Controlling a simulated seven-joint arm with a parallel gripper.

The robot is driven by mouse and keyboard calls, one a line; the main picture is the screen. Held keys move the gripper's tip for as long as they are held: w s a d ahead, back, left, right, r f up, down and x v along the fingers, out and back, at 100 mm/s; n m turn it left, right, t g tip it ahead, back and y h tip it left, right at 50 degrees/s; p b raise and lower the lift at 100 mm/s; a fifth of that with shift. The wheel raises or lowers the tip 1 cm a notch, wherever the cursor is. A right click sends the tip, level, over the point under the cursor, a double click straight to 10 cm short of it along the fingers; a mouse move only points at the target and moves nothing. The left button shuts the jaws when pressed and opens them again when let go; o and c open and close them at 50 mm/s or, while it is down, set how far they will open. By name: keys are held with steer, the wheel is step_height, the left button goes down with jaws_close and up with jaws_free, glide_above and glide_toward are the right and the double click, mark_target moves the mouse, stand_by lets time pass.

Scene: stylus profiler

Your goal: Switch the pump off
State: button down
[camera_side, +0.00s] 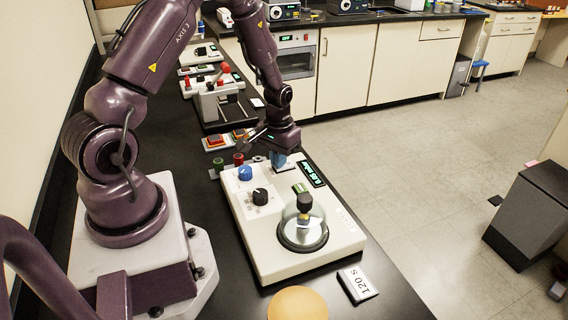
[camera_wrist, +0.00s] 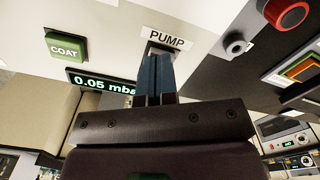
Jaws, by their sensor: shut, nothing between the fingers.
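The cream coater (camera_side: 270,240) stands on the black bench with a glass bell jar (camera_side: 303,228) on top. In the wrist view its PUMP label (camera_wrist: 167,38) shows just beyond my fingertips. My gripper (camera_side: 278,163) is shut and empty, its blue fingers (camera_wrist: 155,78) pointing down at the coater's far end by this label. The fingers hide most of the pump switch, so its position and any contact cannot be told. The display (camera_side: 313,174) also shows in the wrist view (camera_wrist: 100,82) and reads about 0.05 mbar.
A green COAT button (camera_wrist: 67,46) sits beside the display. A blue knob (camera_side: 245,173) and a black knob (camera_side: 260,197) stand on the coater's left side. Red and green buttons and other instruments line the bench behind. A "120 S" card (camera_side: 357,284) lies in front.

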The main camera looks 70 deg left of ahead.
mark_target(273, 173)
steer(key=shift+r, duration=3.5)
steer(key=shift+s+d, duration=0.15)
steer(key=shift+s, duration=0.1)
steer(key=s+d+r+m+t, duration=0.2)
steer(key=s+d+r, duration=0.4)
steer(key=r, duration=0.5)
steer(key=s+d+r+m+t, duration=0.3)
steer(key=s+d+r, duration=0.3)
steer(key=d+r, duration=0.5)
steer(key=shift+s+d+r+m+t, duration=0.2)
steer(key=shift+r+m+t, duration=0.15)
steer(key=shift+m, duration=0.15)
